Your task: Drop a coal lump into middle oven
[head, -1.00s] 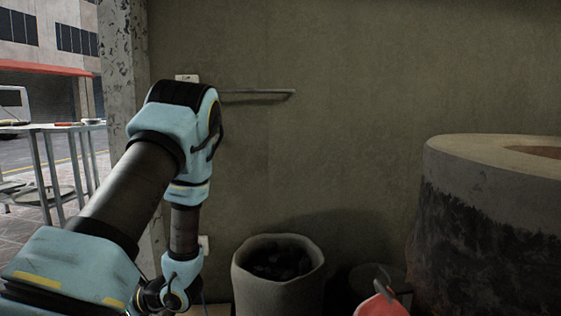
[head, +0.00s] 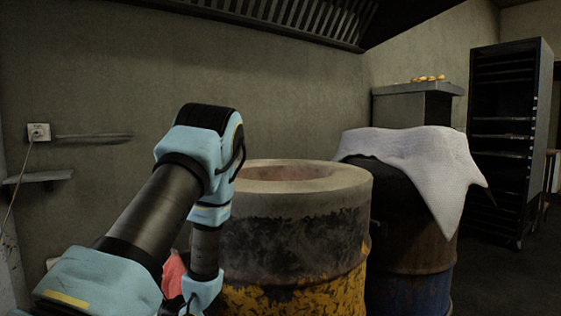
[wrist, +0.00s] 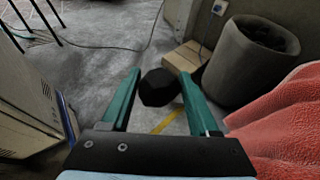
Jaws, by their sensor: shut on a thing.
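A dark, faceted coal lump (wrist: 160,87) sits between the green fingers of my gripper (wrist: 160,75) in the wrist view, and the gripper is shut on it. The lump is held above the grey floor. In the head view my gripper is out of sight below the frame. A barrel oven (head: 300,232) with a thick, round, open-topped rim and peeling yellow paint stands just right of my arm. The frames do not make clear which is the middle oven.
A grey bin (wrist: 243,68) of dark lumps stands right of the gripper in the wrist view, beside a cardboard box (wrist: 186,62). Red cloth (wrist: 285,125) lies close on the right. A beige cabinet (wrist: 28,108) is at left. A tall rack (head: 505,140) stands far right.

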